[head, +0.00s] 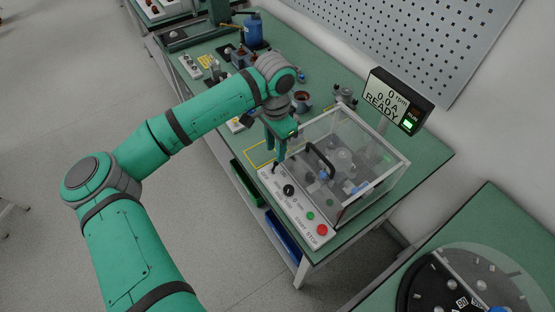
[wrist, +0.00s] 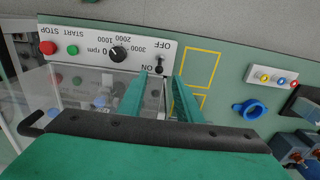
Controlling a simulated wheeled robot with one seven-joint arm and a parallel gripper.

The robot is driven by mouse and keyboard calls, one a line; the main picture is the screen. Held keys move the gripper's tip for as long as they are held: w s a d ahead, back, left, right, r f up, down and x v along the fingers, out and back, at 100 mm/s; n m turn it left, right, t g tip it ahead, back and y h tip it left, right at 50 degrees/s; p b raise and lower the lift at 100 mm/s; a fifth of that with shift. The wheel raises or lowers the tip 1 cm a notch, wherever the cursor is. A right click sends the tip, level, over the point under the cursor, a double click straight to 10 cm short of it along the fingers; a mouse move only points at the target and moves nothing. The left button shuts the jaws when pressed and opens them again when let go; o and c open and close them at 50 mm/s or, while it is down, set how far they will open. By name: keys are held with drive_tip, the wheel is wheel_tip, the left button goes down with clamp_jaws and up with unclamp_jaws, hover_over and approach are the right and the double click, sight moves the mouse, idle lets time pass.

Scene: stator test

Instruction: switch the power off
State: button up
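The white control panel (head: 294,209) is on the front of the test rig at the bench edge. In the wrist view the panel (wrist: 93,36) appears upside down. Its small power switch (wrist: 159,61) sits between the OFF and ON labels; its lever position is too small to tell. My gripper (head: 276,150) points down above the switch end of the panel. In the wrist view my gripper (wrist: 161,76) has its two green fingers apart, with the switch showing between and just beyond the tips. Nothing is held, and contact cannot be told.
A clear guard box (head: 370,160) with a black handle covers the rig beside my gripper. The speed knob (head: 289,190), green START button (head: 310,215) and red STOP button (head: 322,230) are close by. The display (head: 398,100) reads 0 rpm, 0.0 A, READY.

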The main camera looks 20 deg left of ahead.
sight(276, 163)
wheel_tip(276, 163, down, 8)
drive_tip(key=shift+s+r, duration=0.1)
drive_tip(key=shift+r, duration=0.15)
clamp_jaws()
